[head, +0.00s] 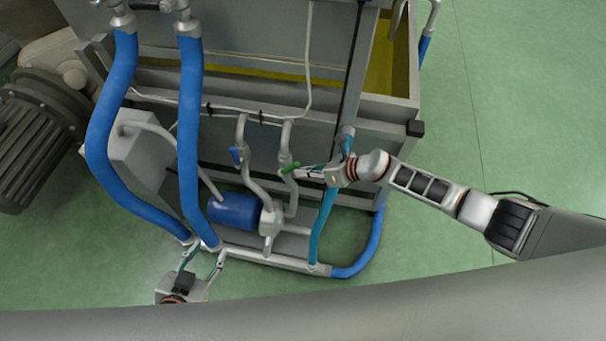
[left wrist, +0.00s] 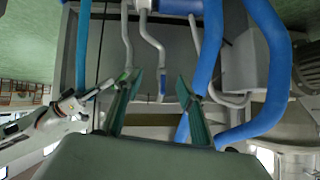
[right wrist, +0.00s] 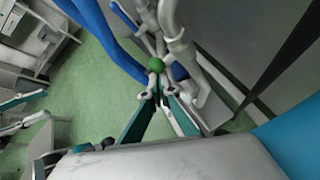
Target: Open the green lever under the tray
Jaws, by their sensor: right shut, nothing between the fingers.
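The green lever (head: 289,168) sits on a grey pipe under the tray (head: 385,108), in the middle of the head view. My right gripper (head: 302,172) is shut and empty, with its fingertips close beside the lever. In the right wrist view the lever's round green end (right wrist: 156,64) shows just beyond the closed fingertips (right wrist: 160,88). I cannot tell whether they touch. My left gripper (head: 203,258) is open and empty, low at the left by the frame's bottom bar. Its spread fingers (left wrist: 157,88) also show in the left wrist view.
A blue lever (head: 236,155) sits on the neighbouring pipe. A blue cylinder (head: 234,211) lies below. Thick blue hoses (head: 190,130) run down at the left, and another hose (head: 372,245) curves at the right. Green floor (head: 530,110) is clear at the right.

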